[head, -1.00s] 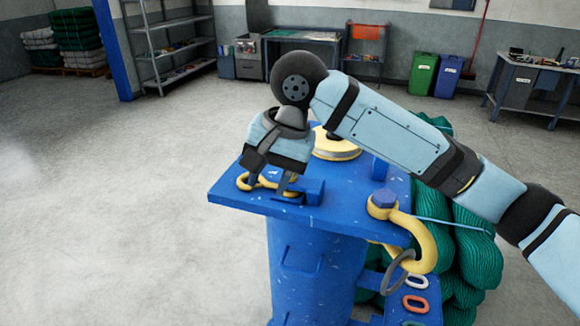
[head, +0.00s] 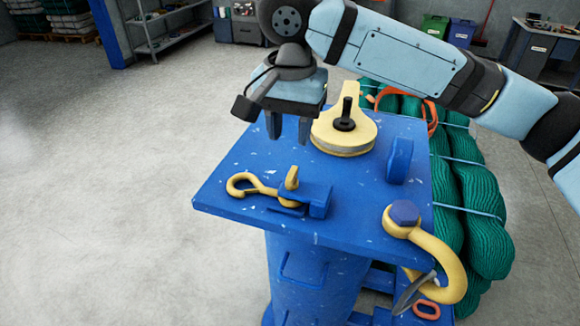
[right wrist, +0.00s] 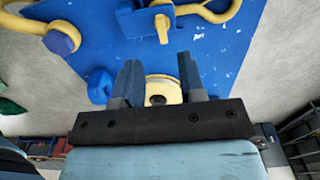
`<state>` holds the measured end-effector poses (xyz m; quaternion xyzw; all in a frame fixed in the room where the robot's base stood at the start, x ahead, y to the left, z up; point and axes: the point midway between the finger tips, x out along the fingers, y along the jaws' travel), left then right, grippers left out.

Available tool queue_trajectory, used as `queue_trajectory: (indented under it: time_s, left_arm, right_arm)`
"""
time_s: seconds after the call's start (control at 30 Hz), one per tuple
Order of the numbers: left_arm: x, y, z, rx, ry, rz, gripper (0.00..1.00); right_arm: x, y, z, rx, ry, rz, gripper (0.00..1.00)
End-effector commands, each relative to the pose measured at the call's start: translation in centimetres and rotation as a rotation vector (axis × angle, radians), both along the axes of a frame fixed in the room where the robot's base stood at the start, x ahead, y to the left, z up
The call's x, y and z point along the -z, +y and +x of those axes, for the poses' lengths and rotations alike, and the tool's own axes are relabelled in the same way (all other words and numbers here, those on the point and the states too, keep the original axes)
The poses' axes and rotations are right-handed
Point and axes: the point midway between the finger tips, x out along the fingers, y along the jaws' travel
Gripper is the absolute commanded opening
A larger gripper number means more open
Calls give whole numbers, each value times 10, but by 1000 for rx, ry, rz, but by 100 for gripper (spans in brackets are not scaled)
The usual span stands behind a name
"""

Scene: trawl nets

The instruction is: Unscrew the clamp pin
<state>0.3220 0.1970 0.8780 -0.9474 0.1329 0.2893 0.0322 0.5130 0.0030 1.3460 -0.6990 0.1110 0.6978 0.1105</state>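On the blue stand top (head: 235,170) a small blue bracket (head: 318,200) carries an upright yellow piece (head: 292,179), perhaps the clamp pin. A yellow hook (head: 245,184) lies against it. Behind it sits a round yellow disc (head: 342,142) with a black upright pin (head: 346,115); I cannot tell for sure which is the clamp pin. My right gripper (head: 288,130) is open and empty above the stand, behind the bracket and left of the disc. In the right wrist view the upright yellow piece (right wrist: 162,28) lies beyond the fingertips and the disc (right wrist: 160,88) shows between the fingers.
A yellow shackle (head: 446,258) with a blue bolt head (head: 404,212) is at the stand's right front corner. A blue lug (head: 400,160) stands upright near the right edge. Green net bundles (head: 478,215) lie right of the stand. The floor at left is clear.

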Motion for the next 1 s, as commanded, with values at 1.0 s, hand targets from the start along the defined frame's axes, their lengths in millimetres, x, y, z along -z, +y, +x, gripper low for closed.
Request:
queue_trajectory:
  time_s: [1.0]
  left_arm:
    - [-14, 2, 4, -7, -12, 1, 43]
  right_arm:
    - [95, 0, 0, -1, 0, 1, 10]
